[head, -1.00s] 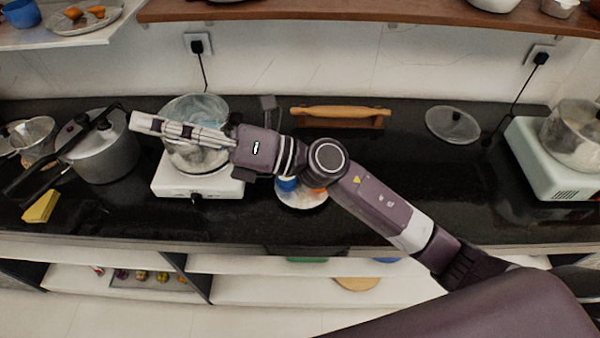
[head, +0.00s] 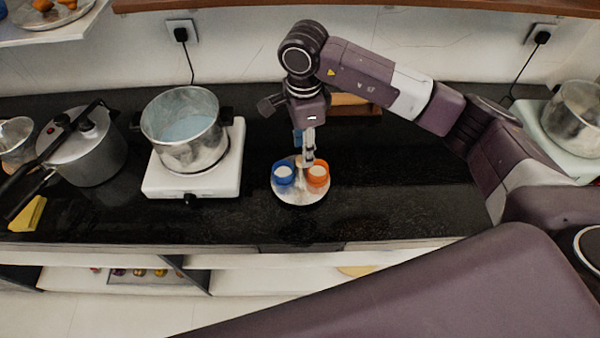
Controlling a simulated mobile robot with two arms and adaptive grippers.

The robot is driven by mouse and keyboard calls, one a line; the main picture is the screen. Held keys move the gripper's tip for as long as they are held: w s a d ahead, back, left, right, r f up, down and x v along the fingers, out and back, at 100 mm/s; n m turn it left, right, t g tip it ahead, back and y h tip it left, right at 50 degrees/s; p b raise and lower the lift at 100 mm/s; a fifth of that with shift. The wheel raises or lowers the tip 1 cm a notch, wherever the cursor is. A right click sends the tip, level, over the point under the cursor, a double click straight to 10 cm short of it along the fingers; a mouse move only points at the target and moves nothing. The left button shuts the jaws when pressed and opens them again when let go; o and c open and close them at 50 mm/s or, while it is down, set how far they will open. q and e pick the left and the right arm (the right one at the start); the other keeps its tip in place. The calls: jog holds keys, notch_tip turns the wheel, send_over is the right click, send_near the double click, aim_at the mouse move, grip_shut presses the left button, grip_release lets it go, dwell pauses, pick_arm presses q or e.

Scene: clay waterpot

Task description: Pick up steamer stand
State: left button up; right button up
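The steamer stand appears to be the small round white plate (head: 300,197) on the black counter, with a blue cup (head: 283,174) and an orange cup (head: 318,174) on it, both with white contents. Something blue (head: 297,137) shows partly behind my gripper. My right gripper (head: 308,161) points down over the back middle of the plate, its tips between and just behind the two cups. The fingers look narrow and close together; I cannot tell whether they touch or hold anything. My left gripper is not in view.
A steel pot (head: 184,128) of pale liquid stands on a white stove (head: 230,177) to the left. A pressure cooker (head: 88,150) is further left. Another pot (head: 574,112) on a pale stove is at the far right. Counter right of the plate is clear.

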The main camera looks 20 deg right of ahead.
aim_at(301, 171)
jog(key=shift+a+f+p, duration=0.1)
jog(key=shift+f+p, duration=0.2)
jog(key=shift+f, duration=0.15)
notch_tip(301, 171, down, 4)
jog(key=shift+a+r+p, duration=0.15)
jog(key=shift+p, duration=0.7)
jog(key=shift+f, duration=0.45)
grip_shut()
jog(key=shift+w, duration=0.1)
